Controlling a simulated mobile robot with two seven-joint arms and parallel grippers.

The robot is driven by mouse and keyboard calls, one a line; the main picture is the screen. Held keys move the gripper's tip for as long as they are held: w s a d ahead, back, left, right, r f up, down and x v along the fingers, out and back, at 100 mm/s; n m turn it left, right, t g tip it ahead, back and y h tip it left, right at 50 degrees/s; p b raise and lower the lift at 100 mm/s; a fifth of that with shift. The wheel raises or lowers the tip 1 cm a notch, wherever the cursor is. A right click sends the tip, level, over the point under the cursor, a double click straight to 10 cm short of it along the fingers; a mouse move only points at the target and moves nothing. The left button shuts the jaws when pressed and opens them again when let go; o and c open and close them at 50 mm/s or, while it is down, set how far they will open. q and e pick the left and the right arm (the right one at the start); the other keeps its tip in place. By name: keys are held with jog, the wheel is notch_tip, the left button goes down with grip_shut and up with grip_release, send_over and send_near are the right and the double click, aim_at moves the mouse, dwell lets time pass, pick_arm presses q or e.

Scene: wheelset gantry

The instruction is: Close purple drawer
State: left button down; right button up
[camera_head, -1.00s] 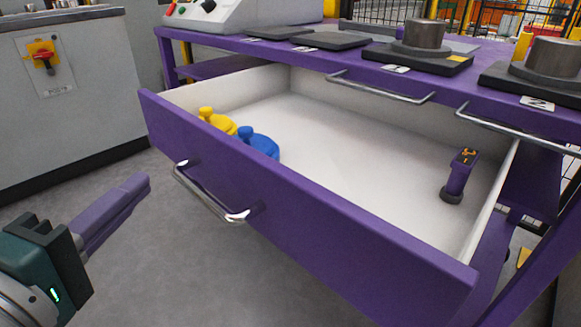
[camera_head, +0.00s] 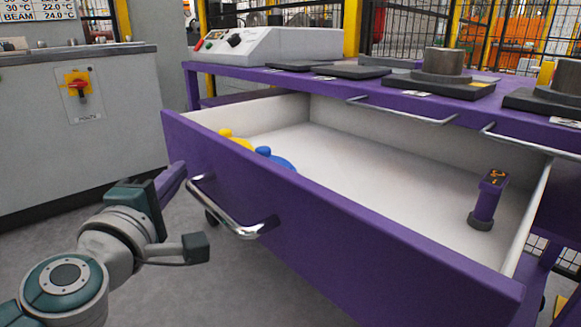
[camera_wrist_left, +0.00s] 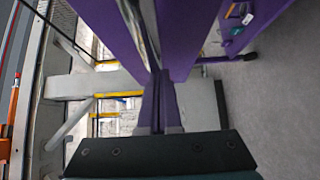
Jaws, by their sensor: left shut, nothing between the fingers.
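The purple drawer (camera_head: 330,243) is pulled open below the purple table top, with its white inside showing. Its chrome handle (camera_head: 225,212) is on the front panel. My left gripper (camera_head: 174,180) is shut and empty at the left end of the drawer front, close to the handle. In the left wrist view the shut purple fingers (camera_wrist_left: 158,105) point toward the drawer's purple panel (camera_wrist_left: 190,35); I cannot tell whether they touch it. The fingertips are partly hidden in the head view. My right gripper is not in view.
Inside the drawer are a yellow item (camera_head: 236,139), a blue item (camera_head: 275,160) and a purple handheld tool (camera_head: 487,200). Metal cylinders on black plates (camera_head: 440,67) and a control box (camera_head: 270,45) stand on the table. A grey cabinet (camera_head: 80,120) is at left.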

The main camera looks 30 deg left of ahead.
pick_arm(q)
jog(key=shift+w+d, duration=0.35)
jog(key=shift+w, duration=0.3)
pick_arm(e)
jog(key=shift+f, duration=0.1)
pick_arm(q)
jog(key=shift+w, duration=0.1)
